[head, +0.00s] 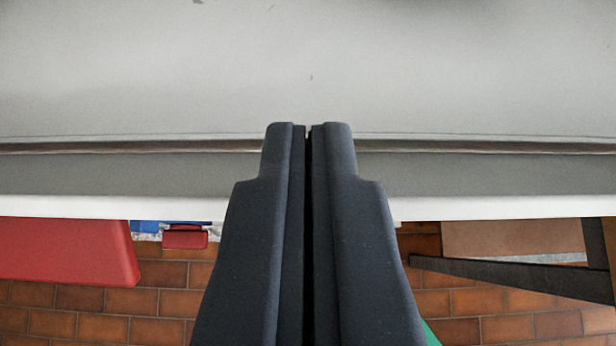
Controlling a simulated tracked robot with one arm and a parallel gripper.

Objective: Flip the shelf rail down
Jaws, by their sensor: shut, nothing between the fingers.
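My gripper (308,128) is in the middle of the head view, its two dark fingers shut together with only a thin dark line between them. It holds nothing. A wide pale grey surface (310,75) fills the top of the view. A long strip (480,173) with a thin dark groove above it and a white lower edge runs across below that surface; this may be the shelf rail, but I cannot tell for sure. The fingertips overlap the groove in the picture. Whether they touch anything is unclear. The fingers hide the middle of the strip.
Below the white edge is a floor of reddish-brown tiles (90,325). A red object (65,250) is at the left, with a smaller red piece (185,238) beside it. A dark angled bar (510,275) and a brown panel (510,238) are at the right.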

